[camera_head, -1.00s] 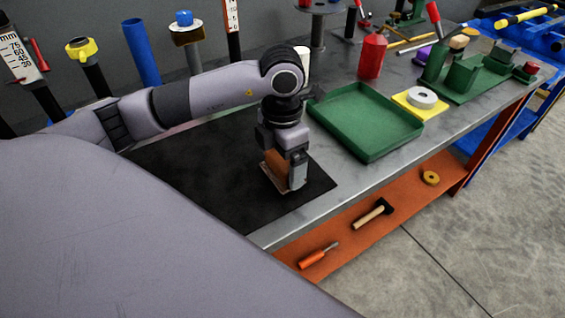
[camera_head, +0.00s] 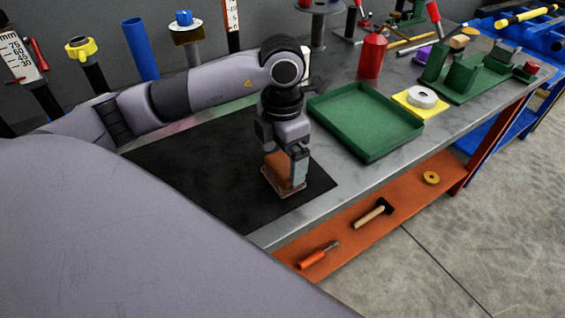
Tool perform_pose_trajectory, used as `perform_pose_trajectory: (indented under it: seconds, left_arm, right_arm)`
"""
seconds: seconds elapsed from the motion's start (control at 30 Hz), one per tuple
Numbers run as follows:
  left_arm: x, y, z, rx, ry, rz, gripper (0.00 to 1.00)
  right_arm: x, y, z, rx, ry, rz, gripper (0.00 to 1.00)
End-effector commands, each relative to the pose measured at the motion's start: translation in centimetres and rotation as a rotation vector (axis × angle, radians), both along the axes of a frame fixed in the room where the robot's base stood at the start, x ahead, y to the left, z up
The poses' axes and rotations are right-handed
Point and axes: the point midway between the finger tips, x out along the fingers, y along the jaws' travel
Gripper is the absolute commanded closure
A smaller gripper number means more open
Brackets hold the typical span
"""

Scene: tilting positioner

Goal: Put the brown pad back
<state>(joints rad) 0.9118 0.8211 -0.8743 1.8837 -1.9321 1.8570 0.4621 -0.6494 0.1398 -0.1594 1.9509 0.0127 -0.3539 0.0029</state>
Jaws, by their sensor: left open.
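The brown pad (camera_head: 284,188) is on the black mat (camera_head: 215,165), near the mat's right end, with a brown upright part partly hidden by my gripper. My left gripper (camera_head: 285,178) points down right over it. Its jaws are open, and its fingers are down around or beside the brown part; I cannot tell whether they touch it. My right gripper is not in view.
A green tray (camera_head: 368,152) lies just right of my left gripper. An orange lower shelf (camera_head: 340,242) holds a mallet.

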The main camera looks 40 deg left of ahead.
Motion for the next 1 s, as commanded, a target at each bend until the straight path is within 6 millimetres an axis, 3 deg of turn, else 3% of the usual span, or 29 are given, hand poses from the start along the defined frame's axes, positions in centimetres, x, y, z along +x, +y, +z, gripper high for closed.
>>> perform_pose_trajectory:
  seconds: [0.2,0.4,1.0]
  left_arm:
    - [0.1,0.0,5.2,-0.001,-0.005,0.000,0.00]
    - [0.1,0.1,8.3,0.001,-0.003,0.000,0.00]
    - [0.1,0.1,9.2,0.000,0.001,0.001,0.00]
  right_arm:
    - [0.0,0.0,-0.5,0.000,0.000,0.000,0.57]
    - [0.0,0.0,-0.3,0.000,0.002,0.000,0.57]
    - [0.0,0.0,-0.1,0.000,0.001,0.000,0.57]
